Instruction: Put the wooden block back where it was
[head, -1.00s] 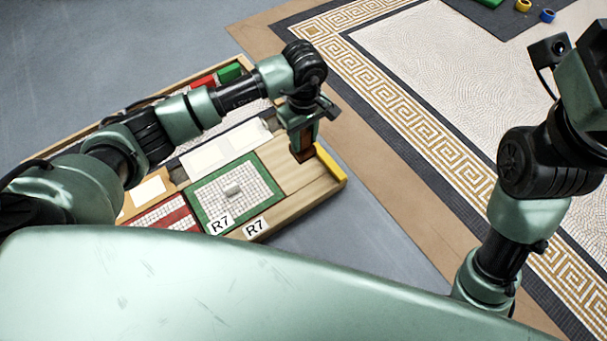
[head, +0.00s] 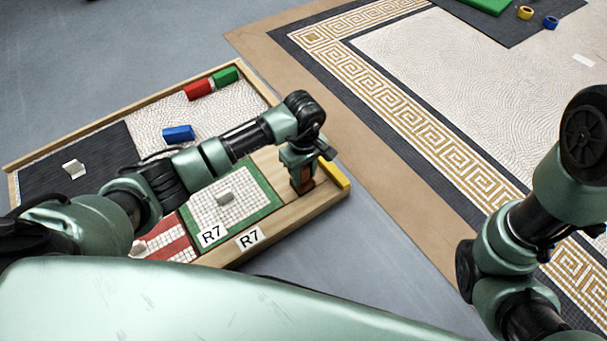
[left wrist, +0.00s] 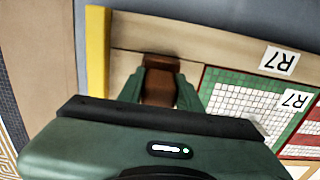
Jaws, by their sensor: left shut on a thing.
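The wooden block (head: 304,184) is dark brown and stands upright at the right end of the wooden tray (head: 316,206), on bare wood between the green-bordered mosaic panel and the yellow block. My left gripper (head: 303,173) is above it, pointing down and shut on it. In the left wrist view the block (left wrist: 160,84) sits between the two green fingers of the left gripper (left wrist: 160,90). Its lower end is at or close to the tray surface; I cannot tell whether it touches. My right arm is at the right edge, its gripper out of view.
The yellow block (head: 333,174) lies along the tray's right edge. The green-bordered panel (head: 209,208) labelled R7 is just left of the gripper. A red (head: 198,89), a green (head: 225,76) and a blue block (head: 178,133) lie farther back. A patterned mosaic floor lies right.

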